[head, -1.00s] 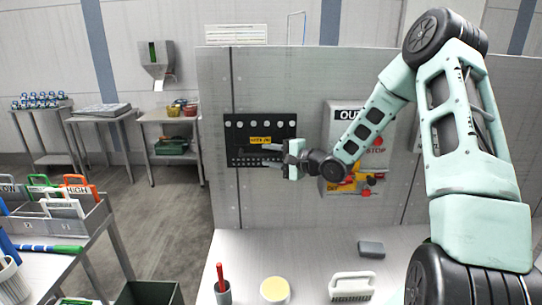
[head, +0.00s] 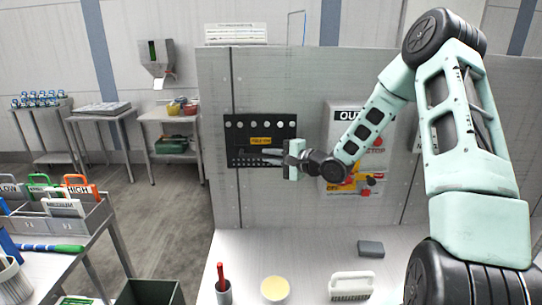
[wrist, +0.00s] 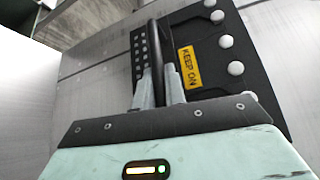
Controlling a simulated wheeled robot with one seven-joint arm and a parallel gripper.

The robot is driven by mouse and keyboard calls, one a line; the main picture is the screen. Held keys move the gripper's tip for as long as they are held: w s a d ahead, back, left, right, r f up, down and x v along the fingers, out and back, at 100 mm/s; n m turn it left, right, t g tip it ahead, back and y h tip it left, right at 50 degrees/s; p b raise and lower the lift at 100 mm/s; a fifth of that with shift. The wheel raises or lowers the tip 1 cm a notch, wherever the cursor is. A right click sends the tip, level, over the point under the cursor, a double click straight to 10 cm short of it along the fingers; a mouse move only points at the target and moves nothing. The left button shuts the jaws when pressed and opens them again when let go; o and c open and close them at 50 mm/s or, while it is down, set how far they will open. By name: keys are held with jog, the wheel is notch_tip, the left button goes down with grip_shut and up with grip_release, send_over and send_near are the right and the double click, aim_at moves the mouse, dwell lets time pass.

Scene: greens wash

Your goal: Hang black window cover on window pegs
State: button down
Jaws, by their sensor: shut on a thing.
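The black window cover (head: 238,138) is a flat dark plate with a yellow "KEEP ON" label, upright against the grey panel. A row of white round knobs (wrist: 236,68) shows along its upper part, with rows of small holes low down. I cannot tell whether the knobs are pegs through the cover. My gripper (head: 266,155) reaches it from the right, below the label. In the wrist view, its two grey fingers (wrist: 158,80) are shut on a black bar handle (wrist: 154,50) on the cover's front. The window behind is hidden.
The grey panel (head: 215,190) carries a white box (head: 345,116) with red and yellow parts, right of the cover. Below, the pale bench (head: 310,245) holds a red-handled item in a cup (head: 222,285), a yellow disc (head: 275,289), a white brush (head: 351,286) and a grey block (head: 371,249).

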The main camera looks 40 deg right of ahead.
aim_at(271, 141)
jog(key=shift+r, duration=0.15)
jog(key=shift+r+p, duration=0.5)
jog(key=shift+p, duration=0.2)
jog(key=shift+r+p, duration=1.65)
jog(key=shift+p, duration=0.4)
jog(key=shift+s+a, duration=0.2)
jog(key=shift+s+a, duration=0.2)
jog(key=shift+s, duration=0.1)
jog(key=shift+s+a, duration=0.2)
jog(key=shift+s, duration=0.15)
dwell(0.4)
jog(key=shift+s+a+p, duration=0.3)
jog(key=shift+s+a, duration=0.2)
jog(key=shift+s, duration=0.25)
jog(key=shift+s+a+p, duration=0.25)
jog(key=shift+s+a, duration=0.25)
jog(key=shift+s, duration=0.2)
jog(key=shift+s+a, duration=0.1)
jog(key=shift+s, duration=0.1)
jog(key=s+a, duration=0.3)
jog(key=s, duration=0.2)
jog(key=shift+s+a, duration=0.2)
jog(key=shift+a, duration=0.15)
dwell(0.5)
